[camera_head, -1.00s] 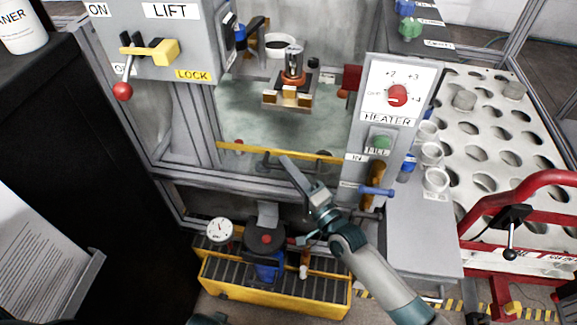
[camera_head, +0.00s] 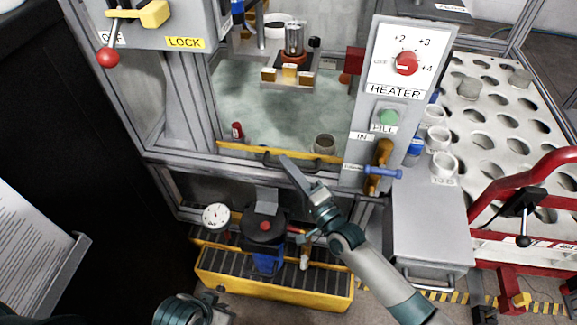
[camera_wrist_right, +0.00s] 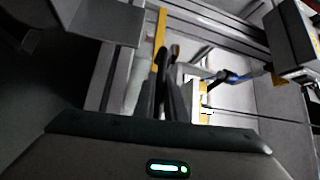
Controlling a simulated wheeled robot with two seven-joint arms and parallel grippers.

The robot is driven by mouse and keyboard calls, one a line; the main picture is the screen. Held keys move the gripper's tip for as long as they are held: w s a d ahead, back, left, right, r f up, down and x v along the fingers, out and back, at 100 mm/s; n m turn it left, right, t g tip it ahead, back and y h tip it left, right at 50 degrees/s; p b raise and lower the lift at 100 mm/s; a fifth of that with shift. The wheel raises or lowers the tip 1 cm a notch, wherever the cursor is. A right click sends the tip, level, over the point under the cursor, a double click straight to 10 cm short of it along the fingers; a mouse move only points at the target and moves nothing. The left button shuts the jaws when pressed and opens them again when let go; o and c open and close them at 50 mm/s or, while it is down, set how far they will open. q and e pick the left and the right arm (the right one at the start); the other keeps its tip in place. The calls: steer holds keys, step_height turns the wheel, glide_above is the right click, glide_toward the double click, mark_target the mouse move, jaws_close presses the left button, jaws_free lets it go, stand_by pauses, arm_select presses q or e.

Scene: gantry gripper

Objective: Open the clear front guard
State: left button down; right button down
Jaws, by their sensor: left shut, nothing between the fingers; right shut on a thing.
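The clear front guard (camera_head: 262,112) covers the cabinet opening, with a yellow strip (camera_head: 240,149) along its lower edge and a dark bar handle (camera_head: 272,159) just below. I see the cabinet's inside through it. My right gripper (camera_head: 287,160) is shut on the handle near its right part; its fingers hide the exact contact. In the right wrist view the dark fingers (camera_wrist_right: 165,85) are close together beside the yellow strip (camera_wrist_right: 161,28). My left gripper (camera_head: 212,300) is shut and empty, low at the bottom edge, away from the guard and partly cut off.
The heater panel (camera_head: 394,89) with a blue-handled valve (camera_head: 382,172) stands right of the guard. A lift lever with a red knob (camera_head: 108,57) hangs upper left. A red rail (camera_head: 490,195) is at right.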

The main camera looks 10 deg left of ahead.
steer(key=shift+f, duration=0.1)
steer(key=c, duration=1.8)
jaws_free()
steer(key=shift+s+d, duration=0.1)
arm_select(q)
steer(key=shift+w+d+f+b, duration=0.1)
steer(key=shift+w+d+b, duration=0.15)
steer(key=shift+d, duration=0.2)
arm_select(e)
steer(key=shift+v, duration=8.6)
